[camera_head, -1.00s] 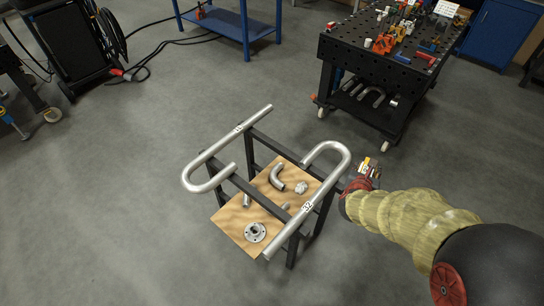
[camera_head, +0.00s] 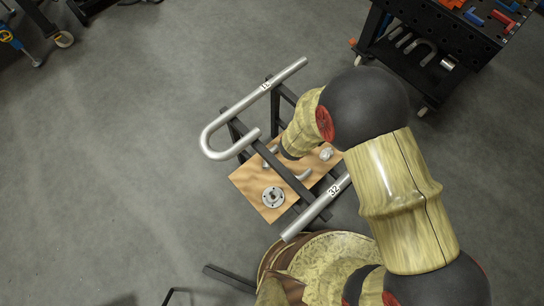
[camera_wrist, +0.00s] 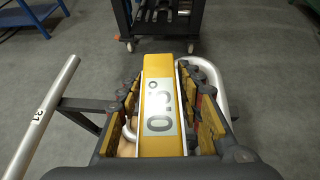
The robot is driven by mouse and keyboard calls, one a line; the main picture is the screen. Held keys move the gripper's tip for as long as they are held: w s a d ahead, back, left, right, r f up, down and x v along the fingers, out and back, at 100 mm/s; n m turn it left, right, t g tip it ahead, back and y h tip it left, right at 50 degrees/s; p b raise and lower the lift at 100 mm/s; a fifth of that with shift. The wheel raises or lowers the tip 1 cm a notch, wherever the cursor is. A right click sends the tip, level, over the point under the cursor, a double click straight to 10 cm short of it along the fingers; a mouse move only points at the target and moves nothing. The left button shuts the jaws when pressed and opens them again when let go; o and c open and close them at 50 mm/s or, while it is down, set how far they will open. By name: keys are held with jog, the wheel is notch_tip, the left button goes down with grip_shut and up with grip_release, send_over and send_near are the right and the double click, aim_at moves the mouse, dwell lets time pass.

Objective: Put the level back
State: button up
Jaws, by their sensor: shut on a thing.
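The level is a yellow bar with a grey face reading 0.5° (camera_wrist: 158,100), seen close up in the wrist view. My gripper (camera_wrist: 163,88) is shut on it, with finger pads along its left and right sides. In the head view my arm reaches over the dark stand (camera_head: 236,130), and its links hide the gripper and the level. Two bent steel tubes rest on the stand: one at the left (camera_head: 228,110), numbered and U-bent, and one marked 32 (camera_head: 318,208), partly hidden by my arm. In the wrist view, a tube bend shows behind the level at right.
A wooden board (camera_head: 253,189) low in the stand holds a round flange (camera_head: 273,197) and pipe fittings. A dark workbench (camera_head: 441,45) with tools and tubes below stands at the upper right. The floor left of the stand is clear.

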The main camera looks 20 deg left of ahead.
jog(key=s+a+f+p, duration=0.1)
jog(key=s+a+f, duration=0.3)
jog(key=s, duration=0.3)
jog(key=s+a+f+m+h+p, duration=0.1)
jog(key=s+a+f, duration=0.25)
jog(key=s, duration=0.25)
jog(key=s+a+f+p, duration=0.1)
jog(key=s+a+f, duration=0.2)
jog(key=s+f, duration=0.3)
jog(key=w+a+f+b, duration=0.3)
jog(key=w+a+f, duration=0.4)
jog(key=w+f, duration=0.3)
jog(key=shift+w+f, duration=0.35)
jog(key=shift+f, duration=0.55)
jog(key=shift+f, duration=0.1)
jog(key=shift+f+b, duration=0.1)
jog(key=shift+b, duration=0.2)
jog(key=o, duration=1.3)
jog(key=shift+c, duration=0.2)
jog(key=shift+o, duration=0.5)
